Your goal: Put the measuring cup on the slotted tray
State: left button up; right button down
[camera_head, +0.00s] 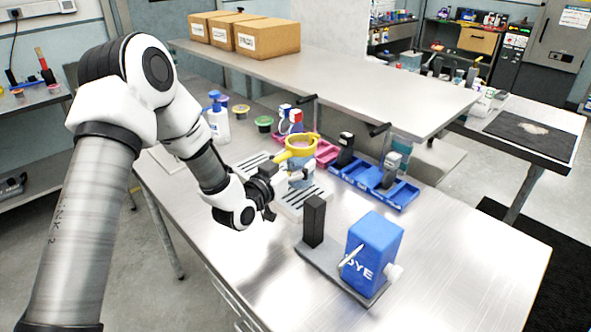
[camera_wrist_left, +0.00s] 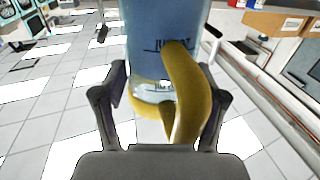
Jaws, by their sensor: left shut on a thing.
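The measuring cup (camera_head: 301,177) has a yellow rim and handle and holds blue contents. In the head view it appears upright over the slotted tray (camera_head: 318,207). I cannot tell whether its base touches the tray. My left gripper (camera_head: 270,187) is shut on the cup's yellow handle, on the left of the cup. In the left wrist view the curved yellow handle (camera_wrist_left: 190,95) runs between the two fingers, with the blue cup body (camera_wrist_left: 165,30) beyond. The cup and gripper hide part of the tray. My right gripper is not in view.
A blue dye container (camera_head: 374,245) stands on a grey stand with a black post (camera_head: 314,221), in front of the tray. Blue bins (camera_head: 400,195) lie to the right. A spray bottle (camera_head: 218,120) stands behind. A raised shelf (camera_head: 370,85) overhangs the back.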

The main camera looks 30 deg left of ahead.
pick_arm(q)
notch_tip(320, 180, down, 3)
jog(key=shift+w+f+p, duration=0.1)
jog(key=shift+w+p, duration=0.05)
jog(key=shift+p, duration=0.3)
jog(key=shift+w+f, duration=0.1)
jog(key=shift+f, duration=0.1)
jog(key=shift+f+b, duration=0.15)
jog(key=shift+b, duration=0.15)
jog(key=o, duration=1.3)
jog(key=shift+o, duration=0.2)
